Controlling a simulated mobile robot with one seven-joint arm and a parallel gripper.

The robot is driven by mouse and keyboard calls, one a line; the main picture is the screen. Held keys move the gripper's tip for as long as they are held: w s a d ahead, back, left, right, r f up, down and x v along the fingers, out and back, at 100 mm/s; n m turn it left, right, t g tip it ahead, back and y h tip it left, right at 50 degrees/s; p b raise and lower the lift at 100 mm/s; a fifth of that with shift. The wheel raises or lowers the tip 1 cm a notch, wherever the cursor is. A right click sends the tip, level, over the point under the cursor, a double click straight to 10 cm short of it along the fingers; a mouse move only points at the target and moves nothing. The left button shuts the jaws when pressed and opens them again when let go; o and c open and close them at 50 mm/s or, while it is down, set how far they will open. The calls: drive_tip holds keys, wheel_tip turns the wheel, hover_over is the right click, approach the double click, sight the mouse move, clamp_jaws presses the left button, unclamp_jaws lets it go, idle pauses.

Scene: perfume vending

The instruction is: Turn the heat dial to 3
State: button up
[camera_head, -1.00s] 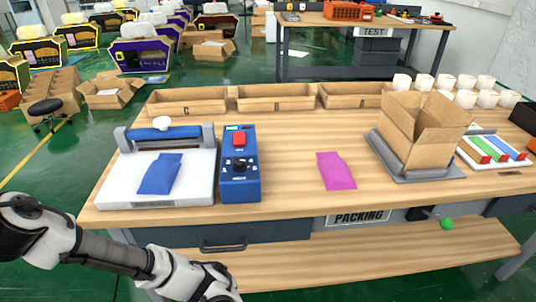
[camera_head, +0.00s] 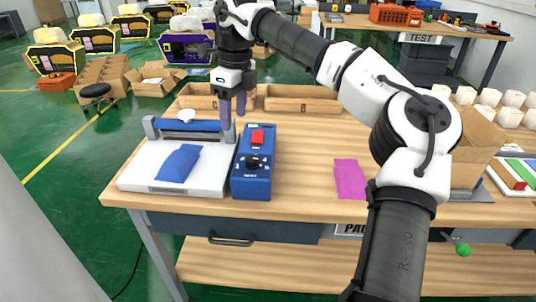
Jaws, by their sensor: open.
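The blue control box (camera_head: 251,183) stands on the packing table, with a red switch (camera_head: 257,137) on its upper part and a black round dial (camera_head: 253,162) on its lower part. The dial's setting is too small to read. The heat sealer (camera_head: 133,178) with its blue bar stands just left of the box, a blue pouch (camera_head: 178,163) lying on its white bed. My gripper (camera_head: 233,115) is open and empty, fingers pointing down, above and behind the gap between sealer and box. It is apart from the dial.
A pink pouch (camera_head: 349,179) lies on the table to the right of the box. Open cardboard trays (camera_head: 300,104) line the back edge. A cardboard box (camera_head: 474,150) stands at the right, partly hidden by my arm. The table (camera_head: 310,185) between box and pink pouch is clear.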

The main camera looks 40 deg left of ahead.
sight(252, 158)
drive_tip(key=shift+m+t+h, duration=0.3)
drive_tip(key=shift+t, duration=0.1)
drive_tip(key=f, duration=0.4)
drive_tip(key=w+d+f, duration=0.1)
drive_tip(key=f, duration=0.3)
drive_tip(key=w+d+f, duration=0.1)
drive_tip(key=f, duration=0.3)
drive_tip(key=shift+w+d+f, duration=0.25)
drive_tip(key=shift+f, duration=0.05)
drive_tip(key=c, duration=1)
drive_tip(key=shift+o, duration=0.2)
